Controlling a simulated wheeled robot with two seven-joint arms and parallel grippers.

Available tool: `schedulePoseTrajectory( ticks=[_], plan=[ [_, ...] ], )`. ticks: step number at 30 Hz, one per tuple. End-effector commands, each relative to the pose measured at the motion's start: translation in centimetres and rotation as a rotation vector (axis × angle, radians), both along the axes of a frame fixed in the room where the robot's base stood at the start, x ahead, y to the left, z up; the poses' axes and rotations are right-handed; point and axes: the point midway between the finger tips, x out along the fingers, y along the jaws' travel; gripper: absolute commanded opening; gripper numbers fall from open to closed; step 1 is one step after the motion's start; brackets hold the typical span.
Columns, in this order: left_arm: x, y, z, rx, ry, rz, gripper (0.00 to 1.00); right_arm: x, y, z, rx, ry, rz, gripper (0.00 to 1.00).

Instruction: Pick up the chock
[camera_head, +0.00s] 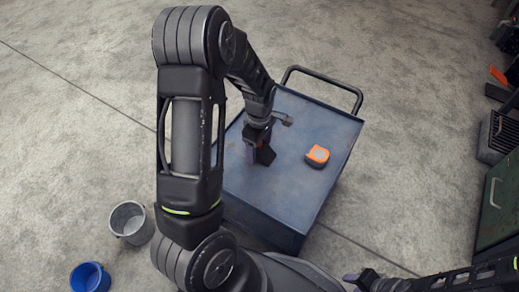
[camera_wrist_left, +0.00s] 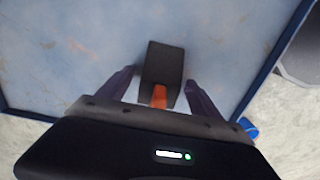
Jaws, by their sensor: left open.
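The chock is a black wedge-shaped block (camera_wrist_left: 163,62) with an orange part at its near end. In the left wrist view it lies between the two fingers of my left gripper (camera_wrist_left: 158,92), with a visible gap on the right side. The gripper is open and around the near part of the chock. In the head view the dark chock (camera_head: 266,155) sits on the blue cart top, beside my left gripper (camera_head: 254,143), partly hidden by it. My right gripper (camera_head: 361,279) is at the bottom right, away from the cart; its jaws are too small to read.
The blue cart (camera_head: 290,205) has a raised rim and a dark handle (camera_head: 322,80) at its far end. An orange tape measure (camera_head: 317,156) lies right of the chock. A grey bucket (camera_head: 130,222) and a blue bucket (camera_head: 90,278) stand on the floor. A green cabinet (camera_head: 497,205) is at right.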

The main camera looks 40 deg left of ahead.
Motion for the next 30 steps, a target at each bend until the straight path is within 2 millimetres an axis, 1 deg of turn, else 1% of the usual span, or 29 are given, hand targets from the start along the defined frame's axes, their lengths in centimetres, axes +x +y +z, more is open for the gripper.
schedulePoseTrajectory(
  ticks=[2, 5, 27, 30],
  plan=[
    [0.0, 0.0, 0.0, 0.0, 0.0, 0.0, 0.75, -0.01, 0.0, 0.0, 0.0, 0.0, 0.0, 0.36],
    [0.0, 0.0, 0.0, 0.0, 0.0, 0.0, 0.67, -0.01, 0.01, 0.0, 0.0, 0.0, 0.0, 0.36],
    [0.0, 0.0, 0.0, 0.0, 0.0, 0.0, 0.07, -0.02, 0.02, -0.01, 0.0, 0.0, 0.0, 0.36],
    [0.0, 0.0, 0.0, 0.0, 0.0, 0.0, 0.0, -0.02, 0.02, -0.01, 0.0, 0.0, 0.0, 0.36]
  ],
)
